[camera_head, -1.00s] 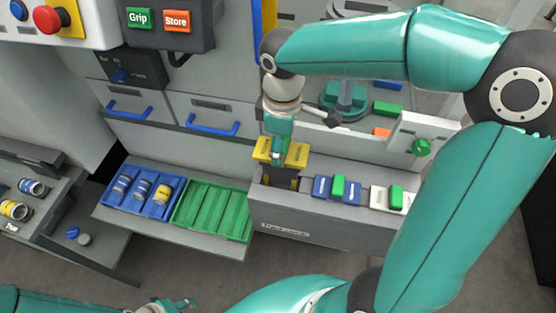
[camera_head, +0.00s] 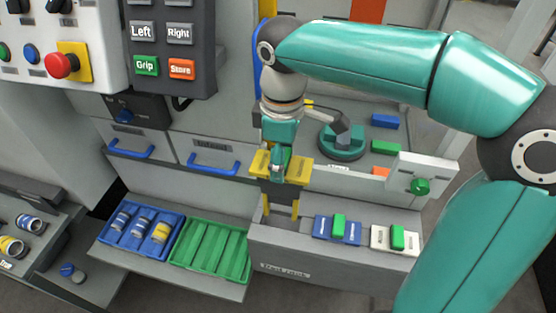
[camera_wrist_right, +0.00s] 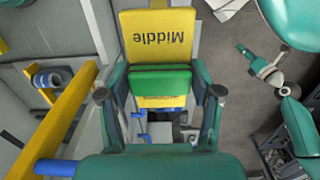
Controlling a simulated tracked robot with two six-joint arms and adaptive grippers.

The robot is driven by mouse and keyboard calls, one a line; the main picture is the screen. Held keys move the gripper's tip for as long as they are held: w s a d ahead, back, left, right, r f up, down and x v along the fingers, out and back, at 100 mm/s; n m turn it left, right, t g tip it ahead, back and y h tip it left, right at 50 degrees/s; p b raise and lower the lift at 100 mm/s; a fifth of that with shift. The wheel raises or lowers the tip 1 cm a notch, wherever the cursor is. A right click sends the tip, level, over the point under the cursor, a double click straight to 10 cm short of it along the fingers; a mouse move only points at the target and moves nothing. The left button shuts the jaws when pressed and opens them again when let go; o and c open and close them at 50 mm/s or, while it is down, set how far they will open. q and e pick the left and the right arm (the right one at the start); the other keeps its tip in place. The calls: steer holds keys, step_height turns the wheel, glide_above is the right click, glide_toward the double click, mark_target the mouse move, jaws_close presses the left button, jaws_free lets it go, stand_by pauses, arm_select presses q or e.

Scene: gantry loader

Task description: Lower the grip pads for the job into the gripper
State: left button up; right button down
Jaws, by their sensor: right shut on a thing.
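My right gripper (camera_head: 278,178) is shut on the yellow grip pads (camera_head: 297,168). It holds them above the left end of a grey rack (camera_head: 335,262). In the right wrist view the pads show a yellow plate marked "Middle" (camera_wrist_right: 158,38) and a green block (camera_wrist_right: 160,82) between my fingers. Two yellow uprights (camera_head: 295,208) show below the pads at the rack; whether they touch the pads is unclear. My left gripper is outside the head view; arm parts at the right of the wrist view do not show its jaws clearly. I cannot identify the receiving gripper.
Blue pads (camera_head: 322,230) and white pads (camera_head: 380,240), with green blocks, sit on the rack to the right. A blue tray (camera_head: 105,238) with several cylinders and an empty green tray (camera_head: 215,245) lie left. A button panel (camera_head: 165,85) hangs above. A teal round fixture (camera_head: 342,143) stands behind.

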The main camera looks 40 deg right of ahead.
steer(key=shift+r, duration=0.1)
step_height(320, 180, up, 8)
steer(key=p, duration=0.8)
steer(key=shift+r, duration=0.2)
step_height(320, 180, up, 10)
steer(key=p, duration=0.1)
stand_by(0.6)
steer(key=shift+r, duration=0.1)
stand_by(0.4)
